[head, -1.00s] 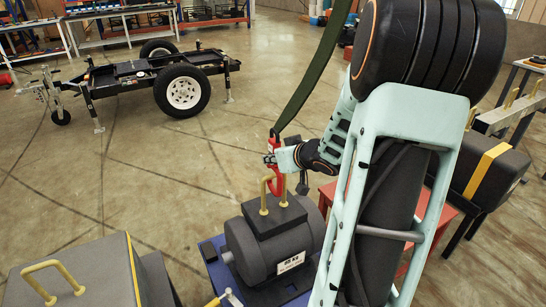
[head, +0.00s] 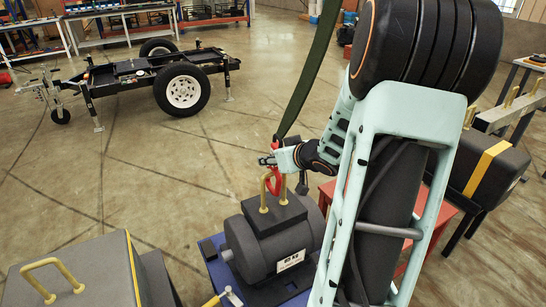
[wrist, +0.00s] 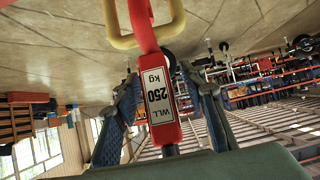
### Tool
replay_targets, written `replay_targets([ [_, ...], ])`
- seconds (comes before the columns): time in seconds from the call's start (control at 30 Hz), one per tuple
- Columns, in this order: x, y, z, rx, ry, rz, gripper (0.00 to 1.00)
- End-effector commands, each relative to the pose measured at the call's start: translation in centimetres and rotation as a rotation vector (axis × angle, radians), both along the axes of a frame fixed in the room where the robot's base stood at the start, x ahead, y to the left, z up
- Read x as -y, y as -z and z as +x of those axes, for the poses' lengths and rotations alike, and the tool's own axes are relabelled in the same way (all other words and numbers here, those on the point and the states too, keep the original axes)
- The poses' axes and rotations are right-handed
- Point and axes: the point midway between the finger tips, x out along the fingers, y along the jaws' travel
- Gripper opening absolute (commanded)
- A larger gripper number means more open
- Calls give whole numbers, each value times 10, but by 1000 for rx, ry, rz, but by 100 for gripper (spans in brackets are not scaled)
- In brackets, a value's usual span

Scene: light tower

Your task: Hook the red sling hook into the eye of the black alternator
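The black alternator (head: 250,240) sits on a blue stand, with a brass-yellow eye (head: 264,190) upright on its top. The red sling hook (head: 276,175) hangs from the green sling, right at the eye. My gripper (head: 272,160) is just above the eye. In the wrist view, my gripper's blue-padded fingers (wrist: 160,95) are shut on the hook's red body (wrist: 165,115), labelled WLL 250 kg. The hook's red shank crosses the yellow eye (wrist: 120,40) in that view. I cannot tell whether its tip is through the eye.
The green sling (head: 305,75) rises from the hook. A grey case with a yellow handle (head: 75,275) stands at the front left. A black, yellow-striped block (head: 485,170) is on the right. A wheeled trailer (head: 165,75) stands behind, with open floor around it.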

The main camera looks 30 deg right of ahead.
Motion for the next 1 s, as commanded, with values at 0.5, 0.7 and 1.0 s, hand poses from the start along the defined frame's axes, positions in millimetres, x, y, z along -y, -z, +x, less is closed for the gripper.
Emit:
replay_targets([
  [0.5, 0, -33, -48, 4, 1, -6, 38],
  [0.7, -2, -51, -76, 5, 1, -3, 38],
  [1.0, -3, -65, -99, 4, 0, -2, 38],
])
